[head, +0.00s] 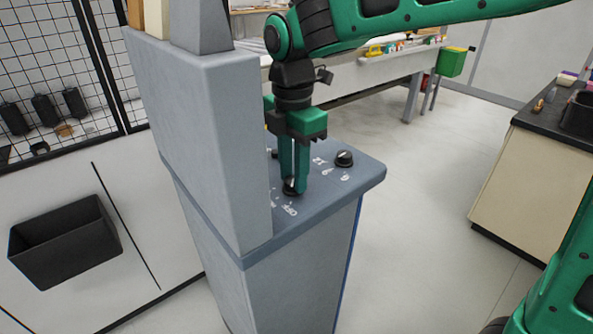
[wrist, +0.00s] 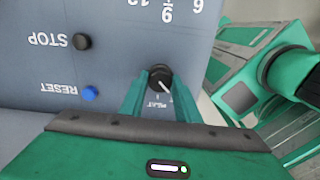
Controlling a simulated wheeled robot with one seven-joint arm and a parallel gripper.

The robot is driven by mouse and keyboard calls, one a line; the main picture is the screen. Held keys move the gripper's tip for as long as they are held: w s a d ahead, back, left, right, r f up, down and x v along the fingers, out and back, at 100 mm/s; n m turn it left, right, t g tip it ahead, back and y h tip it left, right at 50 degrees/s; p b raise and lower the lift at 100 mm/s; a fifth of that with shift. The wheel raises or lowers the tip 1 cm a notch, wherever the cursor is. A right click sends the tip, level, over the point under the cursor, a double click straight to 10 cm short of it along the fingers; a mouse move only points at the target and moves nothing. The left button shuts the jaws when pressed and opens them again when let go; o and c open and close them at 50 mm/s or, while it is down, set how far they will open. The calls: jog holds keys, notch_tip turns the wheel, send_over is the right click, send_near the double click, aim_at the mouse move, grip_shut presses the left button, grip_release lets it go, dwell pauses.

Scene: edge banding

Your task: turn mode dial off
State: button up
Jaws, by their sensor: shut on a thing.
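The dial (head: 290,189) is a black round knob on the grey-blue console top, near the front edge. It also shows in the wrist view (wrist: 158,75) between my fingertips. A white pointer line on it points to the lower right in the wrist view. An upside-down word, possibly HEAT, is printed just below it there; it is partly framed by the fingers. My gripper (head: 294,183) reaches straight down and is shut on this dial, with one finger on each side in the wrist view (wrist: 158,82).
A second black dial (head: 344,158) sits farther right on the console top (head: 365,175). In the wrist view, a black STOP button (wrist: 82,41) and a blue RESET button (wrist: 89,93) lie left of the held dial. A tall grey housing (head: 205,130) rises close left of my gripper.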

aim_at(293, 178)
jog(key=shift+w+r+n, duration=0.1)
jog(key=shift+w+n, duration=0.15)
jog(key=shift+n, duration=0.05)
dwell(0.4)
jog(key=o, duration=1)
jog(key=shift+o, duration=0.2)
jog(key=shift+s, duration=0.1)
notch_tip(293, 178, up, 10)
jog(key=shift+r, duration=0.25)
